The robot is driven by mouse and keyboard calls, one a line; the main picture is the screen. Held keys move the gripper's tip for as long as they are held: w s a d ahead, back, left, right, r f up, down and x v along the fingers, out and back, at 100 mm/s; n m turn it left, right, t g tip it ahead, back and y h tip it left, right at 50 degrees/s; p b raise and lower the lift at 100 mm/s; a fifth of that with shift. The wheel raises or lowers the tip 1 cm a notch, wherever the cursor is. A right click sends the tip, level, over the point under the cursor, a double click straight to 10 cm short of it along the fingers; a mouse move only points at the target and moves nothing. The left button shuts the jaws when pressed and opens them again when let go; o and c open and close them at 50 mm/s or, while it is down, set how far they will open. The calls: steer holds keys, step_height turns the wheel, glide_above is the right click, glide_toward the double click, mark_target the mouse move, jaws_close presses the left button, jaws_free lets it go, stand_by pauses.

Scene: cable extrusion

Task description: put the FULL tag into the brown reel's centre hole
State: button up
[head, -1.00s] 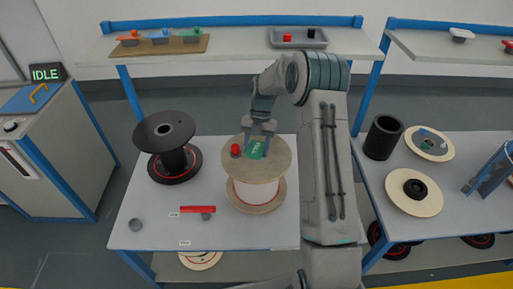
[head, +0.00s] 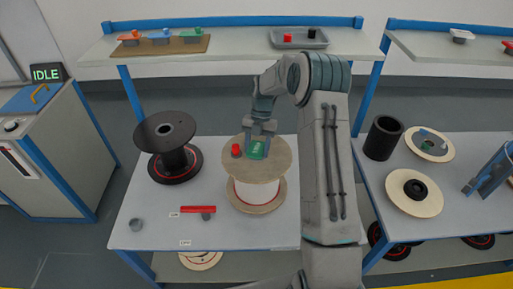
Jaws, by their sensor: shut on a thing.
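The brown reel (head: 274,171) stands upright on the left table, with a pale winding between its two flanges. The green FULL tag (head: 257,150) is over the middle of its top flange. My gripper (head: 259,137) is above the reel, shut on the tag from behind. The reel's centre hole does not show; the tag and gripper cover that area. I cannot tell whether the tag's lower end is in the hole. A small red piece (head: 236,150) sits on the flange just left of the tag.
A black reel (head: 172,145) stands to the left on the same table (head: 130,225). A red bar (head: 198,209) and small grey pieces lie in front. My arm rises to the right of the reel. The right table holds a black cylinder (head: 381,138) and pale discs (head: 414,193).

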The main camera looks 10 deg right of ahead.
steer(key=shift+d+f, duration=0.35)
steer(key=shift+f, duration=0.15)
steer(key=shift+w+d+r+p, duration=0.1)
steer(key=shift+w+r+p, duration=0.2)
steer(key=shift+r+p, duration=0.2)
steer(key=shift+a+r, duration=0.2)
steer(key=shift+a, duration=0.05)
steer(key=shift+w+d+r, duration=0.1)
steer(key=shift+w, duration=0.05)
steer(key=shift+f+b, duration=0.45)
steer(key=shift+f, duration=0.25)
steer(key=shift+s+f, duration=0.3)
steer(key=shift+f, duration=0.05)
steer(key=shift+p+v, duration=0.3)
steer(key=shift+v, duration=0.7)
stand_by(0.6)
